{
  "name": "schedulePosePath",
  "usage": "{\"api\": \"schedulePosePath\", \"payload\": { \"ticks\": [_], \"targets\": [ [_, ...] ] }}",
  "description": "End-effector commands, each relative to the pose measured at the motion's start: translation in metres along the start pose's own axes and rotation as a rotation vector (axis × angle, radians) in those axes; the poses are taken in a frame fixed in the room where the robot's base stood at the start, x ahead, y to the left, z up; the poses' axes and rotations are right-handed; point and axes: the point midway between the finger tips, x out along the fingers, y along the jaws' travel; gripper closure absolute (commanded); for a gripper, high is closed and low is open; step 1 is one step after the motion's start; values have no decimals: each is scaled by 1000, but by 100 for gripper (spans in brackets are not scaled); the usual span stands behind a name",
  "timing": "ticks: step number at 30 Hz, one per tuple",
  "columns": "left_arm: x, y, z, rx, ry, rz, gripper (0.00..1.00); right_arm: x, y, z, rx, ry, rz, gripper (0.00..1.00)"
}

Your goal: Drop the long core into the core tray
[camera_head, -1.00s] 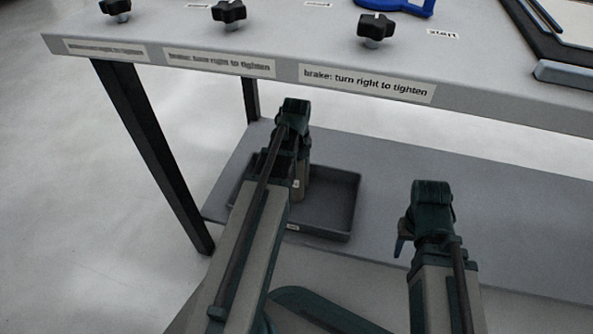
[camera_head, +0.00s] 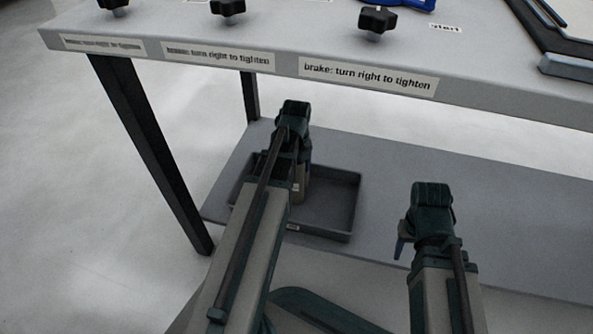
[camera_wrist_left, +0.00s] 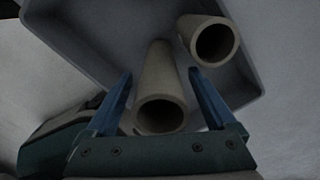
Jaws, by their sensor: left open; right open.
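The core tray (camera_head: 335,228) is a shallow grey tray on the lower shelf, and its inside also shows in the left wrist view (camera_wrist_left: 85,42). My left gripper (camera_wrist_left: 158,74) is open, low over the tray. One tan hollow core (camera_wrist_left: 158,82) lies between its two blue fingers, with gaps at the sides, its open end toward the camera. A second tan core (camera_wrist_left: 208,42) is to the right, outside the fingers, inside the tray outline. I cannot tell for certain which is the long one. My right gripper (camera_head: 400,246) is open, to the right of the tray; its fingers are partly hidden.
The lower shelf (camera_head: 470,200) is clear right of the tray. The table top above has black brake knobs (camera_head: 376,22) along its front, over a label strip (camera_head: 368,77). A dark table leg (camera_head: 150,150) stands left of the tray.

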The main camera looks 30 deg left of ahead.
Motion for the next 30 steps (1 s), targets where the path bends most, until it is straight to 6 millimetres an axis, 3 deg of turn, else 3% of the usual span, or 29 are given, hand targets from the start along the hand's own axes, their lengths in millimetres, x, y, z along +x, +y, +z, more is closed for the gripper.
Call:
{"api": "schedulePosePath", "payload": {
  "ticks": [11,30],
  "targets": [
    [-21,0,0,0,0,0,11,-21,2,1,0,-1,0,50],
    [-116,0,0,0,0,0,11,-116,12,7,-10,-5,0,50]
  ]
}}
